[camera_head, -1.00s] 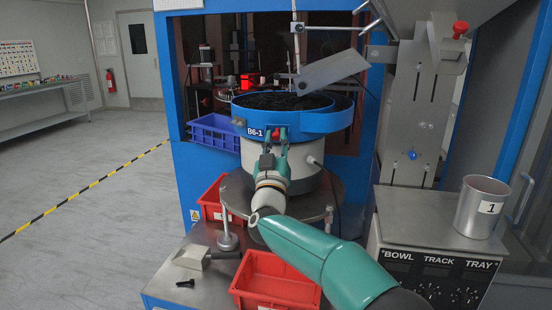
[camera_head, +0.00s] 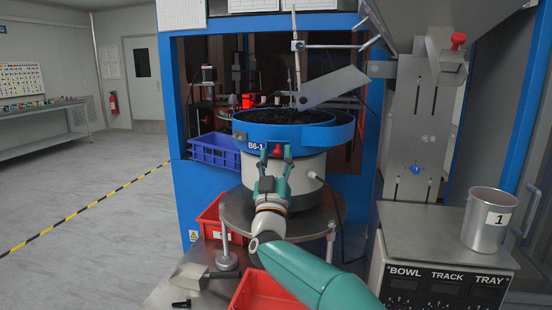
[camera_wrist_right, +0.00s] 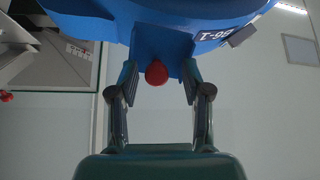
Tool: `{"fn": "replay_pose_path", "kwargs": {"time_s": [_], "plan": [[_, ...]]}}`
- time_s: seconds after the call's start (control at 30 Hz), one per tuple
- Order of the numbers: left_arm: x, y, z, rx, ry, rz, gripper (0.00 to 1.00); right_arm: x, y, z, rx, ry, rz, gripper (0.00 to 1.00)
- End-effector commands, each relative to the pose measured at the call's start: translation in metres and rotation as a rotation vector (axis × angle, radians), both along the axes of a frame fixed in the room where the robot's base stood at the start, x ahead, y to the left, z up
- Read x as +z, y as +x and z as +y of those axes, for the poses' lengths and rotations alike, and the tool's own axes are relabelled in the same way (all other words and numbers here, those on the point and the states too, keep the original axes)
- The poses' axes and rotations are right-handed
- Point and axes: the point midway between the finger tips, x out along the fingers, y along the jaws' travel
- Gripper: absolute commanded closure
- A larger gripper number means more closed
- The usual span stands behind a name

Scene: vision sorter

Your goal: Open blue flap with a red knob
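The blue bowl (camera_head: 312,135) labelled B6-1 stands on a round metal plate. A blue flap (camera_wrist_right: 160,45) on its side carries a red knob (camera_wrist_right: 156,73), seen in the right wrist view. My right gripper (camera_head: 276,151) is at the near side of the bowl, pointing up at the flap. In the right wrist view its two fingers (camera_wrist_right: 160,82) stand either side of the knob, with gaps between them and it. It is open and holds nothing. In the head view the fingers partly cover the knob and flap. My left gripper is not in view.
Red bins (camera_head: 211,216) sit below the round plate (camera_head: 235,207). A metal scoop (camera_head: 190,277) lies at front left. A metal cup (camera_head: 487,219) marked 1 stands on the control box at right. A metal chute (camera_head: 335,88) overhangs the bowl. A blue crate (camera_head: 216,150) is behind left.

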Motion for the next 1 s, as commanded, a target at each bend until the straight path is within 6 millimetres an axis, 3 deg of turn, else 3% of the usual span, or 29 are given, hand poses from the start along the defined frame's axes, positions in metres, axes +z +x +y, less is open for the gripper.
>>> {"fn": "replay_pose_path", "kwargs": {"time_s": [0.53, 1.0], "plan": [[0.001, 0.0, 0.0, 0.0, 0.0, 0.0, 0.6, -0.007, -0.012, 0.001, -0.002, 0.0, -0.001, 0.51], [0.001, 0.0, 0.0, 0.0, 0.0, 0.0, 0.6, -0.051, -0.071, 0.011, 0.0, 0.0, 0.001, 0.51]]}}
